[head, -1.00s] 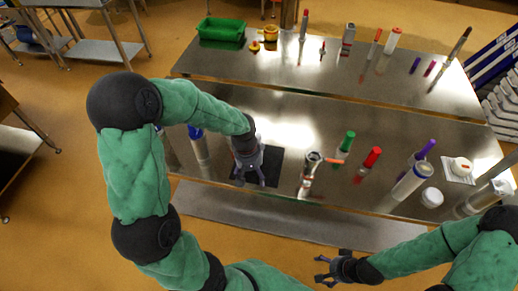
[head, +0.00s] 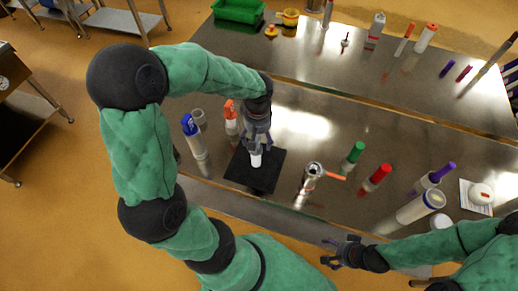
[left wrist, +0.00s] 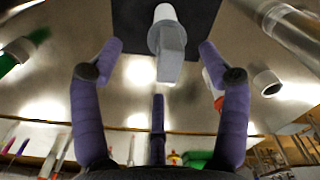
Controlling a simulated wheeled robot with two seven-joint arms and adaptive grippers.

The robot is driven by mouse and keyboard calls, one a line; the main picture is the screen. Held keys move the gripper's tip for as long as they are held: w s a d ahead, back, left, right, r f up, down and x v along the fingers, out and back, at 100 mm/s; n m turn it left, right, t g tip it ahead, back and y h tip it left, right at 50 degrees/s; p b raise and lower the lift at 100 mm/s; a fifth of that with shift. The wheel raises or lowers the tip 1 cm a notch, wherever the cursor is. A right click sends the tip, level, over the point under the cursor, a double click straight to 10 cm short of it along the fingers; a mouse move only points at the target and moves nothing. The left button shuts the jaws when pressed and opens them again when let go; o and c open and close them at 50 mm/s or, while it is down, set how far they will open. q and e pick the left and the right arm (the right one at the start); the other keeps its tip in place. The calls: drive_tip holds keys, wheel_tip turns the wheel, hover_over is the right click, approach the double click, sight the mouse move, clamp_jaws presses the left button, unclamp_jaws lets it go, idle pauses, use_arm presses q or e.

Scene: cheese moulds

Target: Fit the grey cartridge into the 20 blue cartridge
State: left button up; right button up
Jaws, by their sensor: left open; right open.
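A grey piece with a white cylindrical end, which I take to be the grey cartridge, stands over the black mat (head: 240,173). Its white end (head: 256,160) shows below my left gripper (head: 257,143) in the head view. In the left wrist view its grey body (left wrist: 171,55) lies between the spread fingers, with gaps on both sides. My left gripper is open. A white tube with a blue top (head: 194,140), possibly the blue cartridge, stands left of the mat; no number is readable. My right gripper (head: 333,252) is open and empty near the table's front edge.
Behind the blue-topped tube are a grey cup (head: 199,116) and an orange-topped bottle (head: 231,121). Right of the mat stand a metal cylinder (head: 312,175), a green-capped tube (head: 353,157) and a red-capped tube (head: 376,177). A green bin (head: 238,11) stands at the back.

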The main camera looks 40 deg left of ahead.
sight(258, 141)
use_arm(q)
drive_tip(key=shift+s+f, duration=0.15)
drive_tip(key=shift+f, duration=0.45)
drive_tip(key=shift+s+f, duration=0.15)
drive_tip(key=shift+f, duration=0.45)
drive_tip(key=shift+w+f, duration=0.2)
drive_tip(key=shift+f, duration=0.3)
drive_tip(key=f, duration=0.3)
drive_tip(key=f+b, duration=0.1)
drive_tip(key=f, duration=0.1)
drive_tip(key=shift+a, duration=0.35)
drive_tip(key=shift+s, duration=0.1)
drive_tip(key=shift+r, duration=0.1)
drive_tip(key=c, duration=1.3)
